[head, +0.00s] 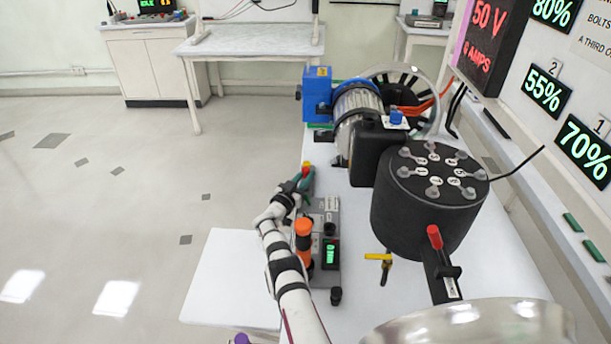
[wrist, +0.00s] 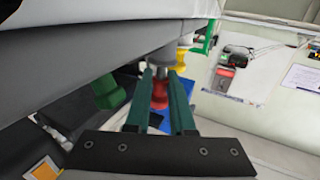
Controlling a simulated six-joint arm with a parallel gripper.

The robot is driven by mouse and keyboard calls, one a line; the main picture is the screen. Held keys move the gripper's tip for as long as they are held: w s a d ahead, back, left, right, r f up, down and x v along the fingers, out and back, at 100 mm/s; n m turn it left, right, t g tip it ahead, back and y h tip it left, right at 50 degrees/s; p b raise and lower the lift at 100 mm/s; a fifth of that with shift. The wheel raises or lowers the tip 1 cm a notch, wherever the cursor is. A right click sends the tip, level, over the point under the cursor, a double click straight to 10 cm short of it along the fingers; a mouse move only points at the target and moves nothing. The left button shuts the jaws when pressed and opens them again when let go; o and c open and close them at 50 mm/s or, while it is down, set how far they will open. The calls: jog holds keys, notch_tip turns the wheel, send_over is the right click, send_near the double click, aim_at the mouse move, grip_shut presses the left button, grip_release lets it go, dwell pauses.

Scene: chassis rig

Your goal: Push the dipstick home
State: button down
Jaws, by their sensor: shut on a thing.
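My gripper (head: 306,176), with teal fingers, is at the near left of the motor, over the left edge of the white bench. In the wrist view its fingers (wrist: 163,100) are closed around a red piece (wrist: 160,91). A grey stem (wrist: 163,58) shows just beyond this piece. The red piece may be the dipstick's handle; I cannot tell how deep any rod sits. In the head view a small red and yellow part (head: 306,163) shows at the fingertips. A yellow part (wrist: 179,63) lies just beyond in the wrist view.
The blue-ended motor (head: 356,105) and a black drum (head: 428,200) with several numbered studs stand right of my arm. A grey panel with an orange knob (head: 303,228) lies close beside it. A yellow T-handle (head: 378,257) stands nearer. The floor at left is free.

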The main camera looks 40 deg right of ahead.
jog(key=shift+f, duration=0.15)
jog(key=c, duration=0.7)
grip_release()
